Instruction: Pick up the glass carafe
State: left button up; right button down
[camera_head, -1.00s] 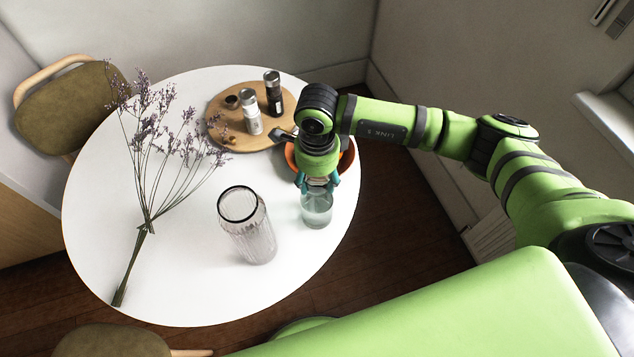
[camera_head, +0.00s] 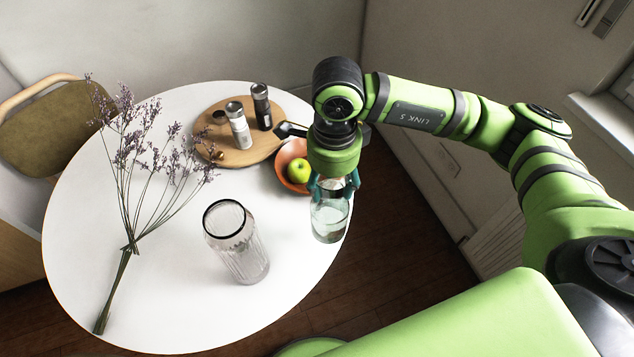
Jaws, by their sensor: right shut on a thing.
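The glass carafe (camera_head: 330,222) is clear, with some water in its lower part. My right gripper (camera_head: 333,186) points down from above and is shut on its upper part, hiding the neck and top. The carafe hangs nearly upright by the right edge of the round white table (camera_head: 190,300), and seems to be above the tabletop. My left gripper is not in view.
A ribbed glass vase (camera_head: 240,250) stands left of the carafe. An orange bowl (camera_head: 284,178) with a green apple (camera_head: 299,170) and a round wooden board (camera_head: 265,145) with grinders are behind. Dried purple flowers (camera_head: 128,250) lie at left.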

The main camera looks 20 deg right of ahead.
jog(key=s+d+r+b, duration=0.2)
jog(key=s+d+r, duration=0.2)
jog(key=s, duration=0.1)
dwell(0.5)
jog(key=shift+r, duration=0.1)
dwell(0.5)
